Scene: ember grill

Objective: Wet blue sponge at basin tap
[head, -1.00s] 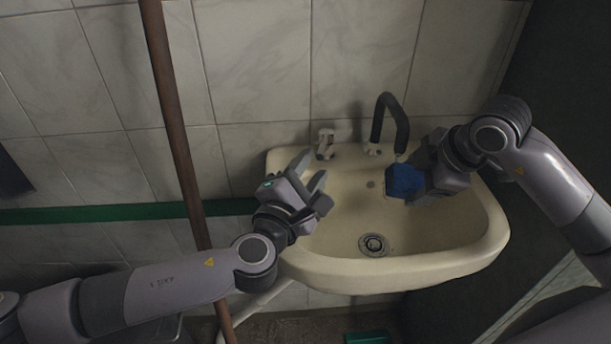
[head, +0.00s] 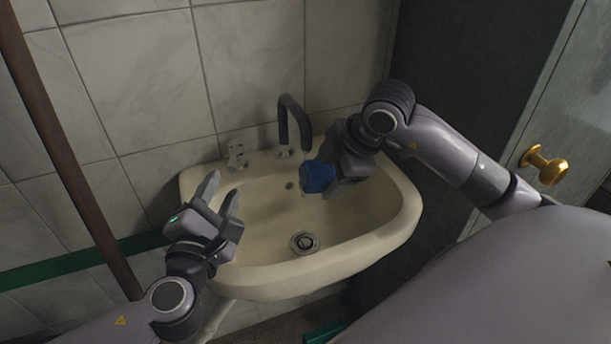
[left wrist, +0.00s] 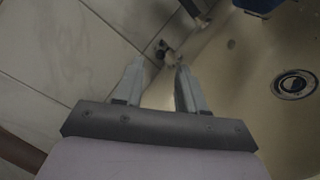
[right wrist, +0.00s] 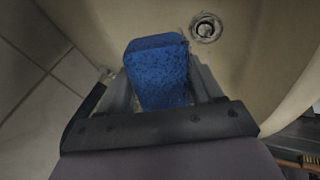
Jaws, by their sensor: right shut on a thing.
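The blue sponge (head: 317,176) is between the fingers of my right gripper (head: 334,172), which is shut on it. The sponge also shows large in the right wrist view (right wrist: 158,72). It hangs above the cream basin (head: 262,280), close to the dark curved tap (head: 284,118) and just below and right of its spout end. I cannot see water running, nor tell whether the sponge is wet. A small tap handle (head: 237,157) stands at the basin's back left. My left gripper (head: 222,196) is open and empty at the basin's left rim; its spread fingers show in the left wrist view (left wrist: 160,85).
The drain (head: 304,242) is clear in the basin floor. A brown pole (head: 65,160) stands at the left before the tiled wall. A door with a brass knob (head: 545,164) is at the right. A green thing (head: 324,332) lies on the floor below the basin.

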